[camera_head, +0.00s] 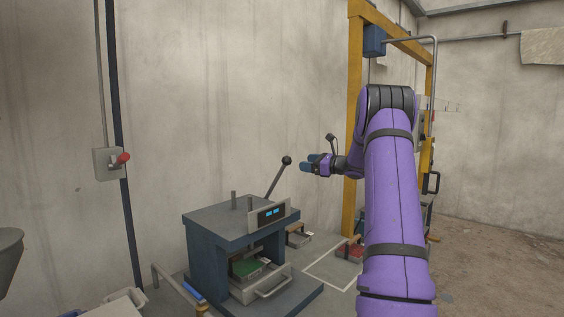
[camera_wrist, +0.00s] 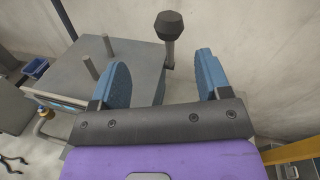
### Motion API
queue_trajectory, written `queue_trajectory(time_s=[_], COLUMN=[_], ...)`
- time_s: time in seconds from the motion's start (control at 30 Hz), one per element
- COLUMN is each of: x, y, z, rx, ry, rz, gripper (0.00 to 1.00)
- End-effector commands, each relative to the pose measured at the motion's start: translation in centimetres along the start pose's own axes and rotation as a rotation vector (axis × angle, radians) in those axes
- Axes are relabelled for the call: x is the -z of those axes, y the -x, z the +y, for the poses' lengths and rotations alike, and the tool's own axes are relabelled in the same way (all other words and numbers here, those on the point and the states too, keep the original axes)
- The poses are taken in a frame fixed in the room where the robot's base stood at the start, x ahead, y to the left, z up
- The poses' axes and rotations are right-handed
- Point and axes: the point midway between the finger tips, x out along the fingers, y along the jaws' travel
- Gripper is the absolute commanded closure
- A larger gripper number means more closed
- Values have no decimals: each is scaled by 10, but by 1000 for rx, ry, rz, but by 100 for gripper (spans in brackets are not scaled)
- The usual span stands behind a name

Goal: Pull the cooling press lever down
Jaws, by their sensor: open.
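The cooling press (camera_head: 222,219) is a dark blue-grey machine with a small lit display (camera_head: 271,212) on its front. Its lever (camera_head: 275,180) is a thin rod with a black ball knob (camera_head: 287,160), tilted up and to the right. My gripper (camera_head: 308,163) is just right of the knob, apart from it in the head view. In the wrist view, the open blue fingers (camera_wrist: 162,80) spread to either side of the lever, and the black knob (camera_wrist: 169,25) shows beyond and between their tips. Nothing is held.
A yellow frame (camera_head: 355,120) stands behind my arm on the right. A wall box with a red knob (camera_head: 123,158) is at the left. Two upright posts (camera_wrist: 97,59) rise from the press top near the left finger. A drawer with a handle (camera_head: 270,289) sits low on the press.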

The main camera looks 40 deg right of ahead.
Motion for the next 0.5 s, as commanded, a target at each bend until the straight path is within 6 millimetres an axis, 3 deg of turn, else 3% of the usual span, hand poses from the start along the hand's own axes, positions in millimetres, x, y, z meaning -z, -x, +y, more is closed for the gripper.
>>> queue_trajectory(time_s=[0.17,0.5], x=[6,5], y=[2,-51], z=[-11,-11], rx=[25,22], ry=[-21,-20], rz=[-18,-17], gripper=[29,29])
